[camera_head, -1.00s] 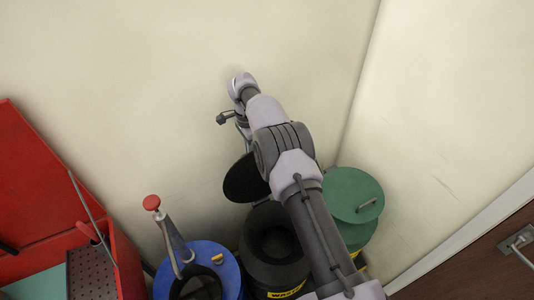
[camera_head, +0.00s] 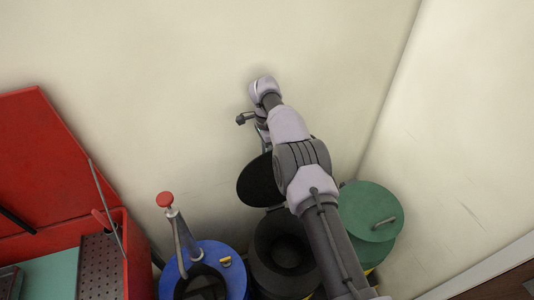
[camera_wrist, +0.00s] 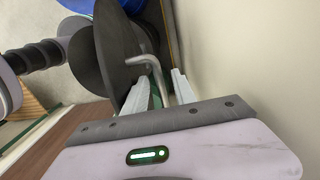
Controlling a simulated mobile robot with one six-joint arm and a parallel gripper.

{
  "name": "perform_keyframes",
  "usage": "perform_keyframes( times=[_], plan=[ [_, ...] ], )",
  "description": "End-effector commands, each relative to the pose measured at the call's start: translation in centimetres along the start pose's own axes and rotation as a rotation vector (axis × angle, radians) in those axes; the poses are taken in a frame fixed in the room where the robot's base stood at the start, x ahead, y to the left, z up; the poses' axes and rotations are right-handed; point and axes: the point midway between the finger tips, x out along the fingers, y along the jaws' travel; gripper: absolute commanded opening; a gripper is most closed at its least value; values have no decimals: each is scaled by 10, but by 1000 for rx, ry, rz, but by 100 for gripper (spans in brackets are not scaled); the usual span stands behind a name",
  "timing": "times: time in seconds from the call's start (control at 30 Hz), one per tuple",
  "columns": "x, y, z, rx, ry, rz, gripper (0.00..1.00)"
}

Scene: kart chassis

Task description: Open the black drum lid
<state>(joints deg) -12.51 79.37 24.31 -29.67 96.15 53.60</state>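The black drum lid (camera_head: 258,182) stands raised and steeply tilted behind the black drum (camera_head: 262,272), whose round opening shows. In the wrist view the lid (camera_wrist: 106,42) is a dark disc seen nearly edge-on, with a bent metal handle (camera_wrist: 151,68). My gripper (camera_wrist: 163,78) has its two fingers spread beside the lid. The handle's end lies between the fingers, with a gap visible on the right, so it does not look clamped. In the head view my wrist is above the lid near the wall, and the fingers are mostly hidden.
A blue drum (camera_head: 235,262) with a red-knobbed lever (camera_head: 165,199) stands left of the black drum. A green-lidded drum (camera_head: 370,211) stands to the right. A red open toolbox (camera_head: 60,170) is far left. Pale walls close in behind and to the right.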

Motion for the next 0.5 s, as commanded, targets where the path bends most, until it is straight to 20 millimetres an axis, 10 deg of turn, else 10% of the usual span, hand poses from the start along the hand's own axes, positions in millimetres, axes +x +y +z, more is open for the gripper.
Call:
perform_keyframes(
  times=[0.17,0.5],
  plan=[
    [-4,0,0,-1,0,-2,33],
    [-75,2,0,1,0,-1,33]
  ],
)
